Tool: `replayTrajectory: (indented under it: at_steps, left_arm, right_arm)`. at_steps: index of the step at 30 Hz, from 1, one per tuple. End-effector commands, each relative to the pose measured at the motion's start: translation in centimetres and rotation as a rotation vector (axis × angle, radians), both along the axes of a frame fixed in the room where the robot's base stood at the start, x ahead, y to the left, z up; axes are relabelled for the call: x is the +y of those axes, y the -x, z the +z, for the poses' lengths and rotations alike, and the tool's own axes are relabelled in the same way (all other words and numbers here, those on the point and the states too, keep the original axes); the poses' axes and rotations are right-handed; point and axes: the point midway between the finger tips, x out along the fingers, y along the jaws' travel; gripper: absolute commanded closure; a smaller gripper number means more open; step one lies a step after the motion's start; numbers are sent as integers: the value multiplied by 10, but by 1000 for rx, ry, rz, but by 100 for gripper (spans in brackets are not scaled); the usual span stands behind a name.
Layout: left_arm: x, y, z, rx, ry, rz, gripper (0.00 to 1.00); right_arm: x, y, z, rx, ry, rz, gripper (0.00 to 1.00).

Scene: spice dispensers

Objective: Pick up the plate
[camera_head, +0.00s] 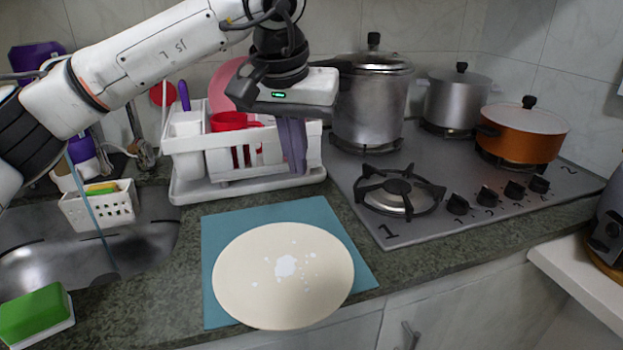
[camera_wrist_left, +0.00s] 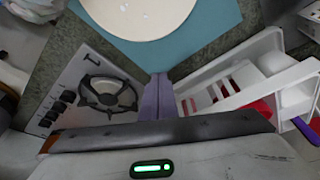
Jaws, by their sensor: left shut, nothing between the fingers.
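The plate (camera_head: 283,290) is a large round cream disc with white specks in its middle. It lies flat on a blue mat (camera_head: 222,222) on the counter, its near edge reaching past the mat. Part of the plate (camera_wrist_left: 140,12) also shows at the top of the left wrist view. My left gripper (camera_head: 297,168) points down in front of the dish rack, above and behind the plate and apart from it. Its purple-grey fingers (camera_wrist_left: 158,78) are together with nothing between them. My right gripper is in neither view.
A white dish rack (camera_head: 190,190) with red items stands behind the mat. A grey stove (camera_head: 440,226) with pots is at the right. The sink (camera_head: 150,240), a white basket (camera_head: 97,212) and a green sponge (camera_head: 35,312) are at the left.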

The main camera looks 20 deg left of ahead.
Motion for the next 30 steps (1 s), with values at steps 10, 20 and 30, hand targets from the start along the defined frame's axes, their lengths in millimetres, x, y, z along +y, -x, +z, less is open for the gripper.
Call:
replayTrajectory:
  at_steps: [10, 20, 30]
  left_arm:
    - [1, -16, -50, 4, 0, 0, 100]
    - [0, -18, -94, -2, 2, -4, 100]
    - [-1, 8, -94, 0, 2, -1, 100]
  right_arm:
    - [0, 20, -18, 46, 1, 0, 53]
    - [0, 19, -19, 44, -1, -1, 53]
    - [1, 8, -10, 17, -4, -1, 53]
